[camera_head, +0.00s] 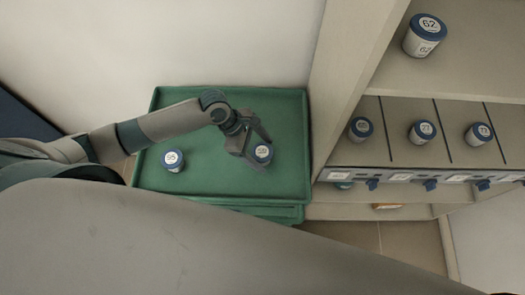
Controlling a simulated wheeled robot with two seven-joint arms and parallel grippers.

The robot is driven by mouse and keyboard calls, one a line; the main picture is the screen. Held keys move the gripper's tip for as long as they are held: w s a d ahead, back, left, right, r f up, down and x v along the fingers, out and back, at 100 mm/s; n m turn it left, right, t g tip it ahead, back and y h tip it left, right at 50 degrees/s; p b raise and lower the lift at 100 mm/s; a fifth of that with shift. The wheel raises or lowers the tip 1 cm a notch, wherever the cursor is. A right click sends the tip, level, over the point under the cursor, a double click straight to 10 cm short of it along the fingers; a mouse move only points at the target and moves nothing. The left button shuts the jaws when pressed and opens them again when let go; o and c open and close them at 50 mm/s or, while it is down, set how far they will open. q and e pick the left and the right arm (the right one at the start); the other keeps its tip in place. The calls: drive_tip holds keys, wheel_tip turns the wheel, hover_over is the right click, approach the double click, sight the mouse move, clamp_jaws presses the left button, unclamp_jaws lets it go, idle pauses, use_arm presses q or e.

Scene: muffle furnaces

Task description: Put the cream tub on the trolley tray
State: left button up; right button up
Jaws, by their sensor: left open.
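The green trolley tray (215,187) lies at centre left, against the pale wall. Two whitish tubs with blue lids stand upright on it. One tub (173,166) is near the tray's left side, apart from the gripper. The other tub (263,158) is right of the middle. My left gripper (261,147) is open, reaching over the tray from the left, with its fingers on either side of the right-hand tub. I cannot tell whether they touch it. Which tub is the cream one is not clear from colour. My right gripper is out of view.
A beige shelf unit (338,80) stands just right of the tray. Its upper shelf holds a tub (421,40); its divided middle shelf holds several more, including one (361,129) nearest the tray. Bare tray surface shows between and behind the two tubs.

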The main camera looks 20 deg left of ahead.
use_arm(q)
drive_tip(key=b+v, duration=0.2)
drive_tip(key=v, duration=0.9)
drive_tip(key=shift+a+r, duration=0.15)
drive_tip(key=shift+r, duration=0.15)
idle(0.5)
